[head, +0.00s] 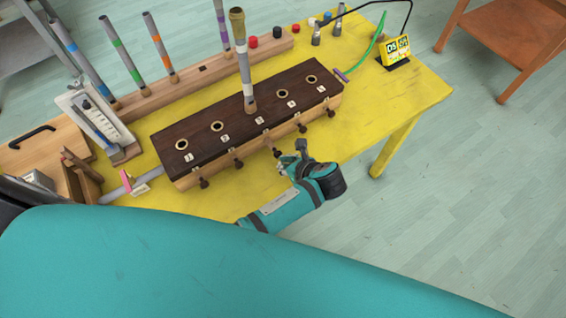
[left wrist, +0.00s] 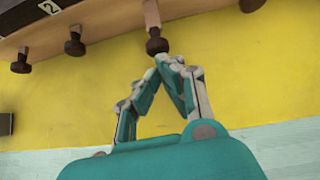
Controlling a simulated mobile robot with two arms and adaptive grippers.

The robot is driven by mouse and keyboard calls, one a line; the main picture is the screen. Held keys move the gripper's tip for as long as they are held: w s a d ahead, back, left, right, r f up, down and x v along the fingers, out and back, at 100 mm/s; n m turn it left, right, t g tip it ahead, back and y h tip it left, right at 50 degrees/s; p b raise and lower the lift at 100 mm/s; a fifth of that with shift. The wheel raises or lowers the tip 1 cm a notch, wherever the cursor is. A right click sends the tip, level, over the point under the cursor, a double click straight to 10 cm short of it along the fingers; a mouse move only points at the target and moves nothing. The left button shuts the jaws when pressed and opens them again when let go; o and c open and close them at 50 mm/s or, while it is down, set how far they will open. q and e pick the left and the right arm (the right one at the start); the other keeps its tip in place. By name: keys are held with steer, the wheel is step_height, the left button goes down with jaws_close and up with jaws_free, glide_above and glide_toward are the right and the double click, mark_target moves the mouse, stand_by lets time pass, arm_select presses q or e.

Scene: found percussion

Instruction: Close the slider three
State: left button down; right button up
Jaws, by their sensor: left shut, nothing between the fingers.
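A dark wooden wind-chest (head: 215,120) with numbered round holes lies on the yellow table, with a row of slider knobs along its front edge. Slider three's dark knob (head: 277,152) is the middle one. It stands out from the front on a wooden stem, farther than its neighbours. In the left wrist view the knob (left wrist: 157,46) is right at my fingertips. My left gripper (head: 284,160) is shut and empty, its tips (left wrist: 168,61) just in front of the knob. I cannot tell whether they touch. My right gripper is not in view.
A grey pipe (head: 242,62) stands upright in the third hole. Several banded pipes stand in a rack (head: 190,78) behind. A yellow tuner (head: 396,50) is at the back right. The yellow table (head: 365,95) is bare right of the chest. A gauge board (head: 95,120) stands at left.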

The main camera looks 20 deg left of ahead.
mark_target(278, 155)
arm_select(q)
steer(key=shift+w, duration=0.1)
steer(key=w+a+p, duration=0.2)
steer(key=shift+a+r, duration=0.2)
steer(key=shift+a, duration=0.2)
steer(key=shift+w+a+f, duration=0.1)
steer(key=shift+w+f, duration=0.05)
steer(key=shift+f, duration=0.05)
steer(key=shift+r, duration=0.1)
